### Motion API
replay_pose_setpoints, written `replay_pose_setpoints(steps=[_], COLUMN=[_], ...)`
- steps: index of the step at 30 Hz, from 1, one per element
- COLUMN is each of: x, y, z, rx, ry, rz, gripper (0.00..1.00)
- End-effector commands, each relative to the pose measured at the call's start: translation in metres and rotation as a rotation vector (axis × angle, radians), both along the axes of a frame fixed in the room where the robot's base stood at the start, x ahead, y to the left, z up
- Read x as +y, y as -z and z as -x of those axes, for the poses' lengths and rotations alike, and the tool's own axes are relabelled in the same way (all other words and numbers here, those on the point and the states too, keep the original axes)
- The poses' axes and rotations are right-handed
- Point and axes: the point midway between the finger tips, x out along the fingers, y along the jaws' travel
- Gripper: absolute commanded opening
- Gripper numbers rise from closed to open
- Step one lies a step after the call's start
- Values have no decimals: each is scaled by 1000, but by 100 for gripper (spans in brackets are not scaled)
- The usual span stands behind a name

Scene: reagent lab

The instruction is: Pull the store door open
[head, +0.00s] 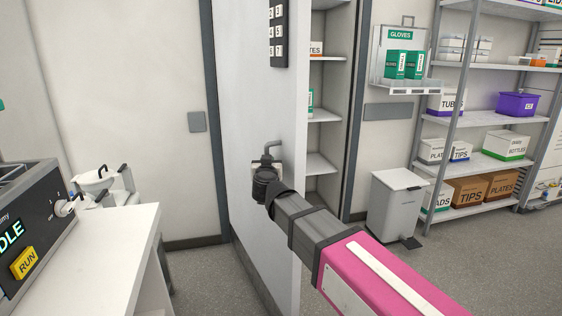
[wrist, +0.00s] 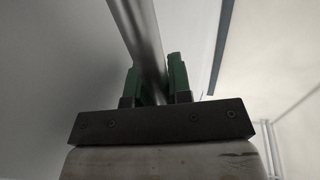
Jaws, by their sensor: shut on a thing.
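The store door (head: 253,120) is a tall pale panel with a keypad (head: 278,33) near its top. It stands ajar, and shelves show behind its right edge. Its handle (head: 272,147) is a bent grey metal bar on the door's face. My gripper (head: 265,172) is at the handle, with my pink and grey arm reaching in from the lower right. In the wrist view, the green fingers of my gripper (wrist: 158,80) are closed on either side of the metal handle bar (wrist: 141,35). Part of the handle is hidden by my gripper in the head view.
A white bench (head: 100,250) with a dark machine (head: 30,230) stands at the left. A white pedal bin (head: 396,205) stands right of the doorway, beside shelving (head: 490,165) with boxes. The floor between door and bin is partly covered by my arm.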

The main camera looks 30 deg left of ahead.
Motion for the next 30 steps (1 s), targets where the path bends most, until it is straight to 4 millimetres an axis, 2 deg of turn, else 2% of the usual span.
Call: replay_pose_setpoints(steps=[18, 24, 30], x=[81, 104, 116], y=[0, -1, -1], z=[100, 126, 143], rx=[-4, -6, -6], ry=[159, 204, 235], rz=[-1, -1, -2], gripper=[0, 0, 0])
